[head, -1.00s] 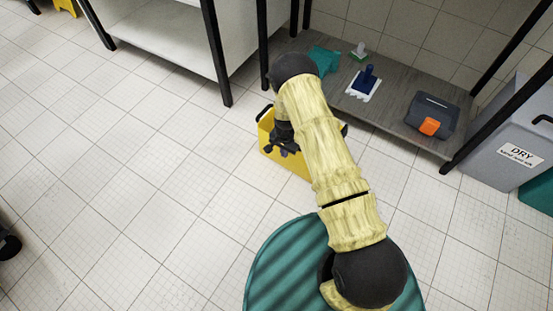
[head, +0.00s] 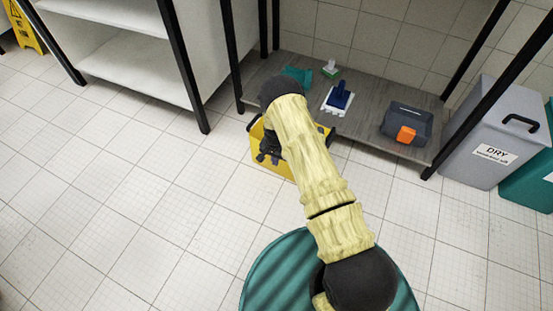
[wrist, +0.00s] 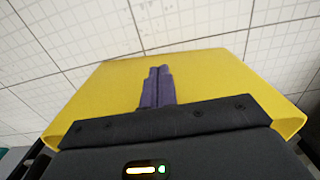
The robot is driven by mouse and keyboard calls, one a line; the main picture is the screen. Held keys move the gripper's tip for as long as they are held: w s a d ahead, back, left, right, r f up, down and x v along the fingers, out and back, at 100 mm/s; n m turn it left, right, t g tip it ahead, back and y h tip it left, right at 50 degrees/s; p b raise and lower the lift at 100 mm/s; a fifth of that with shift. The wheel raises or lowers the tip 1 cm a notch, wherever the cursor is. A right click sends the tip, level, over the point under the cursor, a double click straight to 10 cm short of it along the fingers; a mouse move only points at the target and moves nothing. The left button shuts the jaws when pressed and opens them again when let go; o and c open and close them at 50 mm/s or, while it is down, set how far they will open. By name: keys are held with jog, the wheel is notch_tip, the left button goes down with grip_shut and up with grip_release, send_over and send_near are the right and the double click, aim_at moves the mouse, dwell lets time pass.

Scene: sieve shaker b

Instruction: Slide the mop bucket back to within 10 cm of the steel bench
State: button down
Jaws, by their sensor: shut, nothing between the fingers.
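The yellow mop bucket (head: 262,152) stands on the tiled floor at the front left of a black-legged bench with a wood-look lower shelf (head: 370,142). Whether this bench is the steel one I cannot tell, as its top is out of view. My arm hides much of the bucket and the gap behind it. My gripper (head: 268,152) is at the bucket in the head view. In the wrist view, its purple fingers (wrist: 157,87) are together and empty, in front of the bucket's yellow wall (wrist: 215,75). Whether they touch it is unclear.
The shelf holds a teal cloth (head: 297,76), a blue-handled brush (head: 340,97) and a dark case with an orange part (head: 408,125). A grey DRY bin (head: 490,150) stands right. White shelving (head: 130,60) is left. Floor at left is clear.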

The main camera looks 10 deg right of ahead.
notch_tip(320, 180, up, 10)
jog(key=s+a+p, duration=0.1)
jog(key=s+p, duration=0.1)
jog(key=p, duration=0.4)
jog(key=shift+s+a, duration=0.35)
jog(key=shift+r, duration=0.1)
